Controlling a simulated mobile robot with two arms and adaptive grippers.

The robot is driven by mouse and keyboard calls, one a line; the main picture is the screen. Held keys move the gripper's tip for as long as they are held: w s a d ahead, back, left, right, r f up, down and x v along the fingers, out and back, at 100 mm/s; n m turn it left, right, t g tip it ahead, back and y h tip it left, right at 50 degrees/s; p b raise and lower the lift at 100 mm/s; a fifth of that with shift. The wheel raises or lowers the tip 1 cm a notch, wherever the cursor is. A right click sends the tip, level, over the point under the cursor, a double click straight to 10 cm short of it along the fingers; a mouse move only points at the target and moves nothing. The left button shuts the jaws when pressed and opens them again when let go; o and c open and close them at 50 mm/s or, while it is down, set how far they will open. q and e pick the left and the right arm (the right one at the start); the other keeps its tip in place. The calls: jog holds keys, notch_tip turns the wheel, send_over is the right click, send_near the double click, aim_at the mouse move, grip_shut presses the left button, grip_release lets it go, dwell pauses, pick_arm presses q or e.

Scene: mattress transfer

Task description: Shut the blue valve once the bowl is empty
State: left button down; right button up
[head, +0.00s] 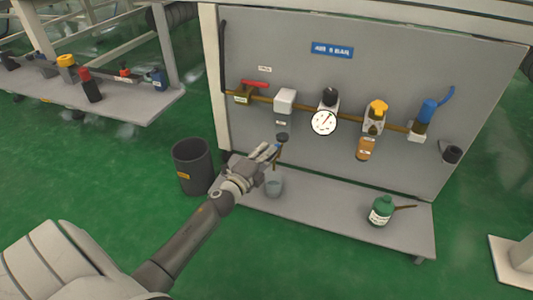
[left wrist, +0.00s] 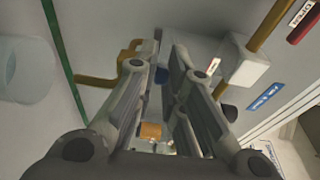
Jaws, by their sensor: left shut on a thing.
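The blue valve (head: 427,110) sits at the right end of the pipe on the grey panel, its blue lever slanting up to the right. A white block (head: 285,101) is on the pipe, with a small dark-capped part (head: 282,137) below it. I cannot make out a bowl under the block. My left gripper (head: 271,153) is at that spot, above a clear cup (head: 274,186) on the shelf. It is shut on a small part that its fingers mostly hide; the left wrist view shows something dark blue (left wrist: 166,92) between them. My right gripper is not in view.
A gauge (head: 324,123), a yellow-knobbed unit (head: 375,117) and a red-handled valve (head: 252,86) share the pipe. A green bottle (head: 381,211) stands on the shelf's right. A dark bin (head: 192,166) stands left of the panel. The shelf between cup and bottle is clear.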

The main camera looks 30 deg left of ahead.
pick_arm(q)
jog(key=m+h, duration=0.1)
jog(key=a+m+h, duration=0.1)
jog(key=h, duration=0.1)
jog(key=shift+w+a, duration=0.1)
jog(key=shift+w, duration=0.05)
jog(key=w+m+g+h+b, duration=0.1)
jog(key=m+g+h+b, duration=0.1)
jog(key=h+b, duration=0.1)
jog(key=a+m+g+h+b, duration=0.1)
jog(key=m+g+h+b, duration=0.1)
jog(key=m+h+b, duration=0.1)
jog(key=w+a+m+g+h+b, duration=0.1)
jog(key=m+g+h+b, duration=0.1)
jog(key=h, duration=0.3)
jog(key=shift+w+a+m+b, duration=0.1)
jog(key=shift+w+m+b, duration=0.2)
jog(key=shift+m+b, duration=0.3)
jog(key=shift+w+m+g+h, duration=0.15)
jog(key=shift+m+g+h, duration=0.45)
jog(key=shift+g+h, duration=0.15)
jog(key=c, duration=1.8)
grip_release()
jog(key=shift+a, duration=0.1)
